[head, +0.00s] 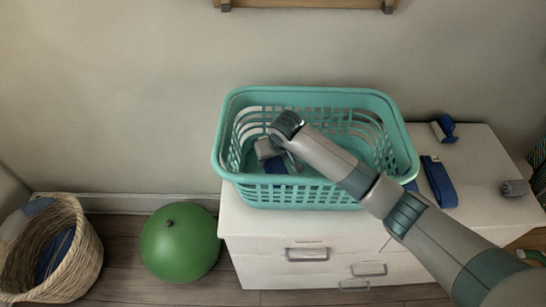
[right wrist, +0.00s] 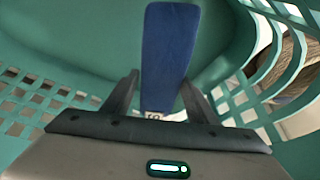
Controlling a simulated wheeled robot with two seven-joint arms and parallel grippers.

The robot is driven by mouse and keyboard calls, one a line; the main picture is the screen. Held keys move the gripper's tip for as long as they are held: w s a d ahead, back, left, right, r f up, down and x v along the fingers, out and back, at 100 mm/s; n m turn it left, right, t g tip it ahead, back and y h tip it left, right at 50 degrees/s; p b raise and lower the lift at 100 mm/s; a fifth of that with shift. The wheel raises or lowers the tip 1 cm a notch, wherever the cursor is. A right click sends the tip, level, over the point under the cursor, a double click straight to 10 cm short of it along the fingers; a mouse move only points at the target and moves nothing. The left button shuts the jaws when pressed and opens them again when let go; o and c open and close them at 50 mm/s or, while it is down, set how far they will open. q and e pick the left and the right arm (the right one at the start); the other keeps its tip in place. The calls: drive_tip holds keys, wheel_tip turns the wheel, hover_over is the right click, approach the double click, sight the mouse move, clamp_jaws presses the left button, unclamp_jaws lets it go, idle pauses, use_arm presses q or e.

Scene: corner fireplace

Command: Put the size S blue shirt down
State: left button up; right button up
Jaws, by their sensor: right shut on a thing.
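My right gripper (head: 277,158) is down inside the teal laundry basket (head: 315,97). In the right wrist view its two fingers (right wrist: 160,84) are on either side of a folded blue shirt (right wrist: 169,50), and it is shut on it. The shirt shows as a long flat blue strip inside the basket, and in the head view a little of its blue (head: 277,166) shows by the gripper. My left gripper is not in view.
The basket stands on a white drawer cabinet (head: 255,225). Right of it lie a long blue folded item (head: 439,182), a small blue item (head: 444,128) and a grey roll (head: 515,188). A green ball (head: 180,243) and a wicker basket (head: 85,262) are on the floor at left.

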drive_tip(key=shift+f, duration=0.1)
drive_tip(key=o, duration=1.2)
drive_tip(key=shift+c, duration=0.2)
drive_tip(key=shift+r, duration=0.8)
drive_tip(key=b+v, duration=0.2)
drive_tip(key=v, duration=0.9)
drive_tip(key=shift+s+r+b, duration=0.2)
drive_tip(key=shift+r+b, duration=0.05)
drive_tip(key=shift+b, duration=0.1)
